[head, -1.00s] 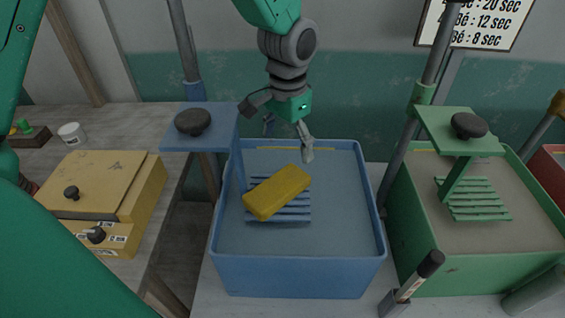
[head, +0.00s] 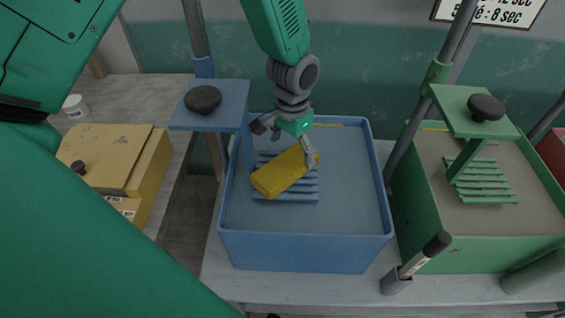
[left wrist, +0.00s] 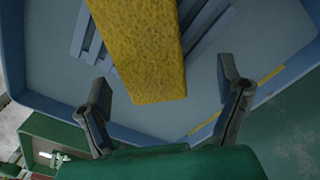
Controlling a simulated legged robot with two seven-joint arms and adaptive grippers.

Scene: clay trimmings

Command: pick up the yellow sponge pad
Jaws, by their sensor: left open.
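The yellow sponge pad (head: 284,174) lies at a slant on a blue slatted rack (head: 300,190) inside the blue bin (head: 305,246). My left gripper (head: 286,146) is open and empty, just above the pad's far end. In the left wrist view the pad (left wrist: 148,50) runs down from the top edge, with its near end between the two spread fingers of my left gripper (left wrist: 165,102). I cannot tell whether the fingers reach down beside the pad. My right gripper is not in view.
A blue knobbed platform (head: 212,105) overhangs the bin's left side. A green bin (head: 470,250) with its own rack and platform (head: 470,108) stands right. A black-handled tool (head: 416,262) stands at the front. A yellow box (head: 115,160) sits left.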

